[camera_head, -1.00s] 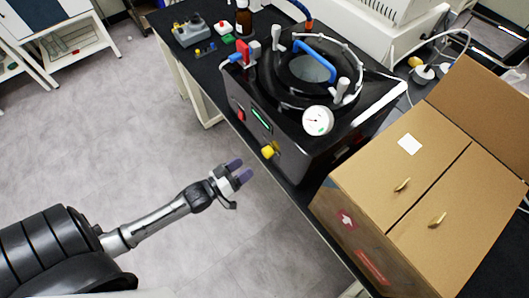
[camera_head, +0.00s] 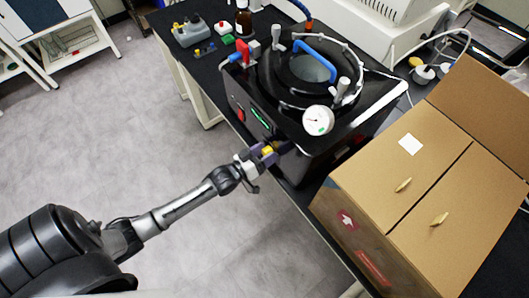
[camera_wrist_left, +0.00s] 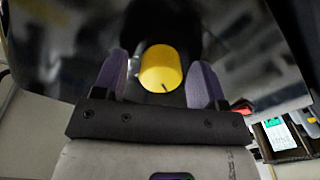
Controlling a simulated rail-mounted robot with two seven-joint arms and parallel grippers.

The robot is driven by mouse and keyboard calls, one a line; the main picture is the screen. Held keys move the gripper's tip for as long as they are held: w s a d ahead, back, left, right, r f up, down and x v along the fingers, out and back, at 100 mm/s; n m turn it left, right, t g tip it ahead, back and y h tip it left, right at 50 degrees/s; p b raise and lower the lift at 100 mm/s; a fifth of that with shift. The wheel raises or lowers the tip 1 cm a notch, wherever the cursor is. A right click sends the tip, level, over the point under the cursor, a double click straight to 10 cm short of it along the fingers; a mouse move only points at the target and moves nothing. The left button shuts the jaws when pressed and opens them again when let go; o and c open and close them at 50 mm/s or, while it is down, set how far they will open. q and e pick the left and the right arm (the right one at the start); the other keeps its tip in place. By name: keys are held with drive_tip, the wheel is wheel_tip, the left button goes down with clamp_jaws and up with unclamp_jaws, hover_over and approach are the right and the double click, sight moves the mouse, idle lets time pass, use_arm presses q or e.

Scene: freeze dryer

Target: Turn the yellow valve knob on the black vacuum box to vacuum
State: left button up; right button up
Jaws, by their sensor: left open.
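The black vacuum box (camera_head: 312,148) stands on the black bench in the head view. Its yellow valve knob (camera_head: 268,151) is on the front face, partly hidden by my left gripper (camera_head: 270,152). In the left wrist view the yellow knob (camera_wrist_left: 161,68) shows whole, with a dark mark at its lower edge. The left gripper (camera_wrist_left: 164,80) is open, with one purple finger on each side of the knob. My right gripper is not in view.
A cardboard box (camera_head: 350,200) stands close on the right of the vacuum box. A pressure gauge (camera_head: 318,120) and a blue handle (camera_head: 316,57) are on top of the vacuum box. The floor (camera_head: 120,130) at left is clear.

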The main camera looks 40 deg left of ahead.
use_arm(q)
drive_tip(key=shift+c, duration=0.3)
drive_tip(key=c, duration=0.9)
drive_tip(key=shift+o, duration=0.2)
